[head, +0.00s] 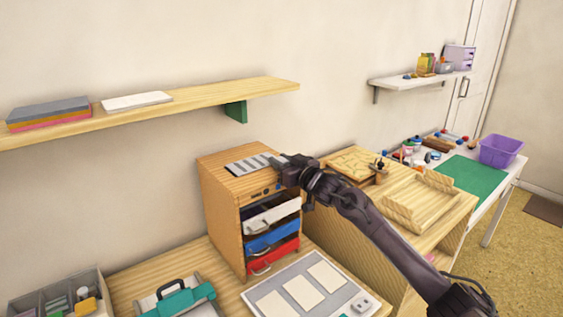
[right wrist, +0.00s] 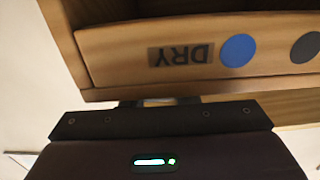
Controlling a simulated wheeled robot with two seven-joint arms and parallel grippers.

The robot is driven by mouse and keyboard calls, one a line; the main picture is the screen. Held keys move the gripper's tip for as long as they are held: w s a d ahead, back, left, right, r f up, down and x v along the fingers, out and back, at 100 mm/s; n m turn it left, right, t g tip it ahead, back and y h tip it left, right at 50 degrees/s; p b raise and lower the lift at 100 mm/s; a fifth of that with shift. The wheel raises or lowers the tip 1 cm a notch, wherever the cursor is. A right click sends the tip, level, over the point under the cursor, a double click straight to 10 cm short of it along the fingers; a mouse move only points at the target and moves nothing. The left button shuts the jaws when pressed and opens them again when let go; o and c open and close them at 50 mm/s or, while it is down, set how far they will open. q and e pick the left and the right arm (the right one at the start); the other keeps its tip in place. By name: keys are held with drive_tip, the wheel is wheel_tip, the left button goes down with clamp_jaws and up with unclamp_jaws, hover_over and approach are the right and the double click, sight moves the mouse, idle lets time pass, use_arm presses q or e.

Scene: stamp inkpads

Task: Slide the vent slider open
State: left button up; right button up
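The wooden drawer cabinet (head: 222,215) stands on the bench by the wall. A grey slatted vent panel (head: 250,164) lies on its top; its right end is partly hidden by my right gripper (head: 285,164). That gripper is at the cabinet's top right front corner. I cannot tell whether it touches the slider or whether its fingers are apart. In the right wrist view, the cabinet's front strip shows upside down with a DRY label (right wrist: 181,55), a blue dot (right wrist: 238,50) and a dark dot (right wrist: 306,47). The gripper's fingers are mostly hidden there. My left gripper is not in view.
White, blue (head: 270,236) and red (head: 273,257) drawers sit below the vent. A wall shelf (head: 180,110) runs above and left. A light grey board (head: 309,286) lies in front. A wooden work stand (head: 425,205) is to the right, beyond my right arm.

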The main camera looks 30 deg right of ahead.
sight(271, 171)
clamp_jaws()
drive_tip(key=shift+s+a+p, duration=0.15)
drive_tip(key=shift+a+p, duration=0.3)
drive_tip(key=shift+a, duration=1.7)
drive_tip(key=shift+d, duration=0.1)
drive_tip(key=o, duration=0.9)
unclamp_jaws()
drive_tip(key=shift+c, duration=0.2)
drive_tip(key=shift+s, duration=0.1)
drive_tip(key=shift+s+f, duration=0.1)
drive_tip(key=shift+s, duration=0.15)
drive_tip(key=s+b, duration=0.1)
drive_tip(key=s, duration=0.6)
drive_tip(key=shift+d+b, duration=0.3)
drive_tip(key=shift+b, duration=0.1)
